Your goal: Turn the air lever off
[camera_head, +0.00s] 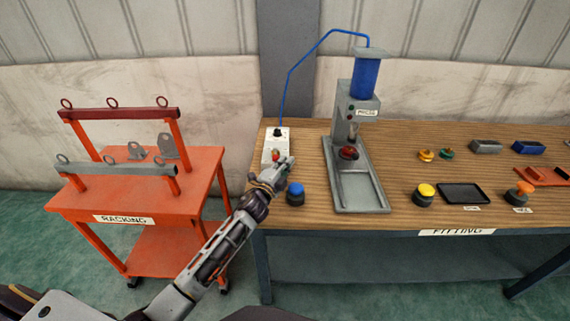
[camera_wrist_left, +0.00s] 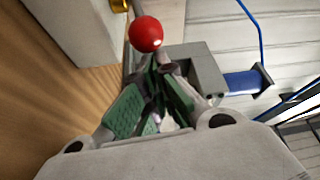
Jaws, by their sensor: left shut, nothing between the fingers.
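The air lever has a red ball knob (camera_head: 276,155) on a pale plate (camera_head: 280,137) at the left end of the wooden bench. In the left wrist view the red knob (camera_wrist_left: 146,34) is just beyond my fingertips, with part of a yellow metal fitting (camera_wrist_left: 120,4) at the top edge. My left gripper (camera_head: 287,164) is beside the knob, on its right in the head view. Its fingers (camera_wrist_left: 158,72) are shut and hold nothing. Whether they touch the lever I cannot tell. The lever's arm is mostly hidden. My right gripper is not in view.
A press (camera_head: 366,130) with a blue cylinder stands right of the lever, fed by a blue hose (camera_head: 288,85). A blue button (camera_head: 295,194) is close below my gripper. An orange racking cart (camera_head: 190,187) stands left. Small parts and trays lie farther right.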

